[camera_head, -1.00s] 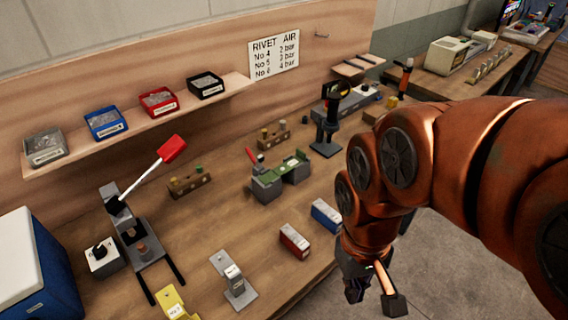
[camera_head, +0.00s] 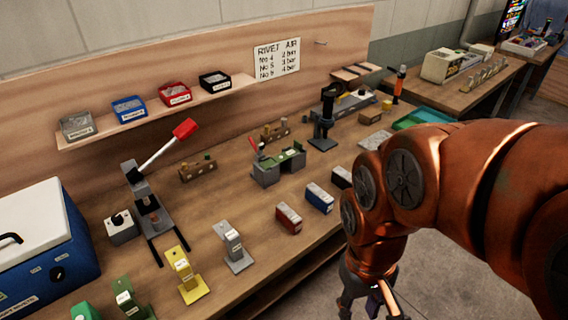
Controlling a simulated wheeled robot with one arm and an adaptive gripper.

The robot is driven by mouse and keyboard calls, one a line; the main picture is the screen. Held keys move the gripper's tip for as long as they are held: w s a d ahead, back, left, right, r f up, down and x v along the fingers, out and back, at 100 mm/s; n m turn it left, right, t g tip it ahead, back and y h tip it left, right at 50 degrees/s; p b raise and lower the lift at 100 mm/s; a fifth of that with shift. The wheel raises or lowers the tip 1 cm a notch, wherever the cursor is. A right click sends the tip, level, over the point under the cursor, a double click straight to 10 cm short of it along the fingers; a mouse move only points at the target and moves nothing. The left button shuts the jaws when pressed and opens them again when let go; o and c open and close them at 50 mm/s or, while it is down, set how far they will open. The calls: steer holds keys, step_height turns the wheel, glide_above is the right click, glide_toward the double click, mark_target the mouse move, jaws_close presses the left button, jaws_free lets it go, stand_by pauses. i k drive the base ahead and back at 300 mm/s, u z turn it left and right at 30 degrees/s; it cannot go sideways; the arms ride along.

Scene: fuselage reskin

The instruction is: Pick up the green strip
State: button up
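I cannot single out a loose green strip with certainty. A flat green piece (camera_head: 290,159) lies on top of a grey fixture (camera_head: 266,176) in the middle of the bench. A green labelled stand (camera_head: 128,298) and another green piece (camera_head: 85,312) show at the bottom left, partly cut off by the frame edge. My gripper (camera_head: 370,306) hangs at the bottom, in front of the bench's edge and far from these green things. Its fingers look spread, with nothing clearly held; the tips are partly cut off.
A yellow stand (camera_head: 184,274), a grey stand (camera_head: 234,247), a red box (camera_head: 288,219) and a blue box (camera_head: 319,198) line the bench front. A lever press (camera_head: 146,205) and blue cooler (camera_head: 40,245) stand left. A green tray (camera_head: 425,117) is partly behind my arm.

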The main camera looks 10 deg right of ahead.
mark_target(297, 147)
steer(key=u, duration=0.75)
steer(key=i, duration=0.45)
steer(key=u, duration=0.65)
